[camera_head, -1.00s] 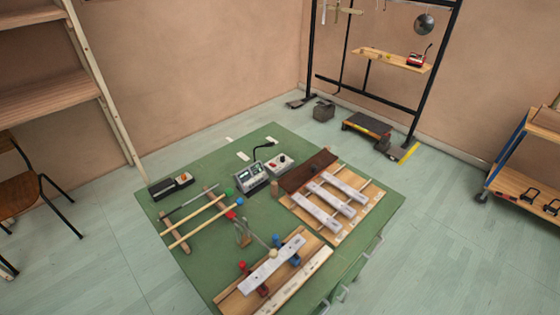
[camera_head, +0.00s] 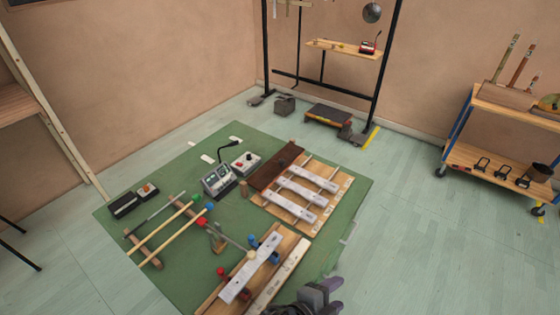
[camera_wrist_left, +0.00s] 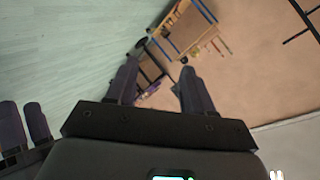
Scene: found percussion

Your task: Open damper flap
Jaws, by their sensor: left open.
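A dark brown board (camera_head: 275,167), which looks like the damper flap, lies along the far left side of the rack of metal bars (camera_head: 302,192) on the green table. A small dark knob shows on it. I cannot tell its exact tilt. My left gripper (camera_head: 335,295) is at the bottom of the head view, by the table's near right corner, well away from the board. In the left wrist view its fingers (camera_wrist_left: 158,68) are apart with nothing between them. Two dark fingers at the left edge (camera_wrist_left: 24,122) look like my right gripper; their opening is unclear.
A single metal bar (camera_head: 250,268) on a wooden base lies at the table's near edge. Mallets (camera_head: 165,225) rest on a wooden rack at left. A grey meter box (camera_head: 217,181) stands behind. A blue-framed trolley (camera_head: 500,160) stands at right, with open floor between.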

